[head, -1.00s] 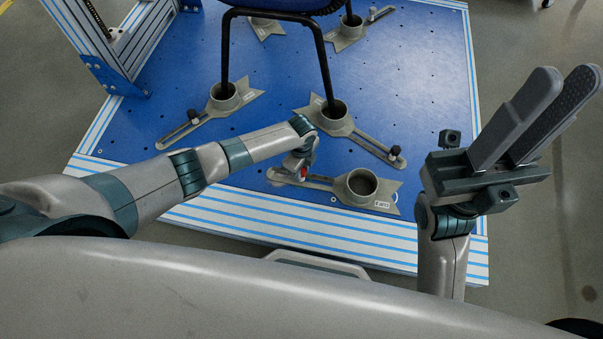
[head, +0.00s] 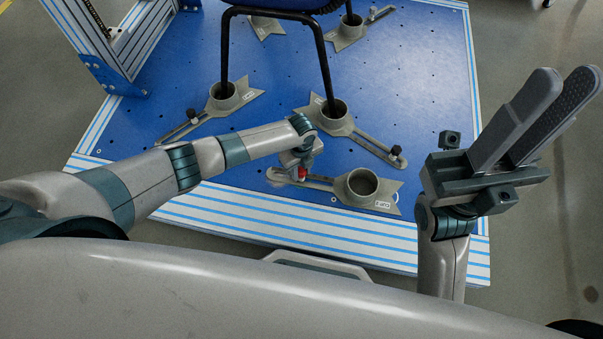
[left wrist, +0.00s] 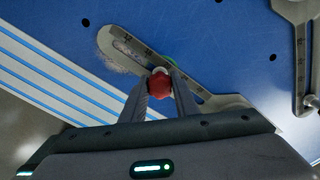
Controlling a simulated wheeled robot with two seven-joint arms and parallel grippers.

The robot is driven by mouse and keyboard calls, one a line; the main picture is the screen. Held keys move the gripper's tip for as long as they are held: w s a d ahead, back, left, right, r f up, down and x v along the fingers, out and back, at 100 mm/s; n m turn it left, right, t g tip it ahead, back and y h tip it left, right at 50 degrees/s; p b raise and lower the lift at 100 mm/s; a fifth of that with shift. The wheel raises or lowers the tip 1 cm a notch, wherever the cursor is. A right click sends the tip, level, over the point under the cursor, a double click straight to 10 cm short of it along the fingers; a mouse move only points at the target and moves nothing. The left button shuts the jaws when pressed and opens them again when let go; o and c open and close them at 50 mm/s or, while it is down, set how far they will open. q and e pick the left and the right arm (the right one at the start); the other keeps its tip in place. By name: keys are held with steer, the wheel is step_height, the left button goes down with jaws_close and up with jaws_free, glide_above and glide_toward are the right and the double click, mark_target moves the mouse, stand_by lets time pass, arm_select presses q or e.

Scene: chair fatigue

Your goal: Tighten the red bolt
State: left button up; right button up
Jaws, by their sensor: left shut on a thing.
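The red bolt (left wrist: 159,84) sits in the slot of a grey slotted bracket (left wrist: 125,48), between the two fingers of my left gripper (left wrist: 159,88), which is shut on it. In the head view the red bolt (head: 302,173) shows as a small red spot below my left wrist, and the left gripper (head: 300,170) is mostly hidden by its own wrist. The bracket (head: 330,186) has a round empty cup at its right end. My right gripper (head: 530,120) is raised at the right, away from the bolt, its two long fingers apart and empty.
A blue perforated platform (head: 420,80) with striped edges carries several similar brackets. A chair with black legs (head: 225,50) stands in some of their cups. Dark-knobbed bolts (head: 396,150) stick up from other slots. A metal frame (head: 115,50) rises at the left back.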

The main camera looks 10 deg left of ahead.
arm_select(q)
steer(key=m, duration=0.3)
steer(key=shift+b, duration=0.3)
steer(key=o, duration=1.1)
steer(key=shift+c, duration=0.2)
steer(key=shift+r+n+p, duration=0.15)
steer(key=shift+n+p, duration=0.65)
steer(key=shift+n, duration=0.1)
steer(key=shift+n+p, duration=0.3)
steer(key=shift+n, duration=0.7)
